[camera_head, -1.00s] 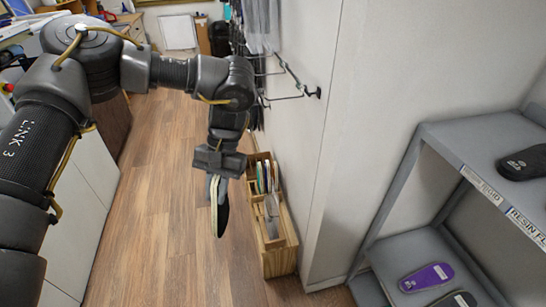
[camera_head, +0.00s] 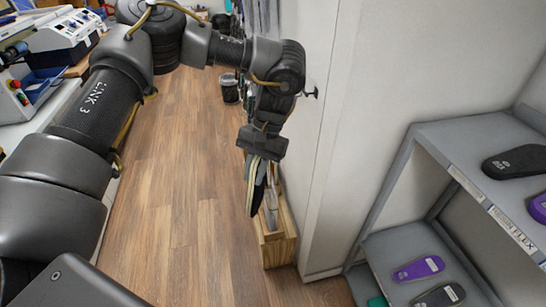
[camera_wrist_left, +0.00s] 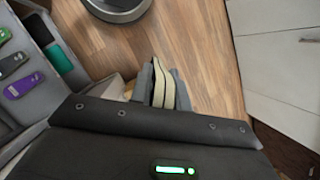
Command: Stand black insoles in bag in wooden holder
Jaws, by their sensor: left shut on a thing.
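My left gripper (camera_head: 258,165) is shut on the black insoles (camera_head: 257,190), which hang down from its fingers with pale edges showing. In the left wrist view the insoles (camera_wrist_left: 163,88) sit between the two grey fingers. The wooden holder (camera_head: 281,246) stands on the floor against the wall, just right of and partly behind the hanging insoles. My left gripper and the insoles hide much of its upper part. A clear bag around the insoles cannot be made out. My right gripper is not in view.
A grey shelf (camera_head: 391,243) with black and purple insoles stands at the right, past the white wall edge (camera_head: 330,150). A dark bin (camera_head: 230,88) stands farther back. A bench with machines (camera_head: 60,35) is at the left. The wooden floor (camera_head: 180,220) between is clear.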

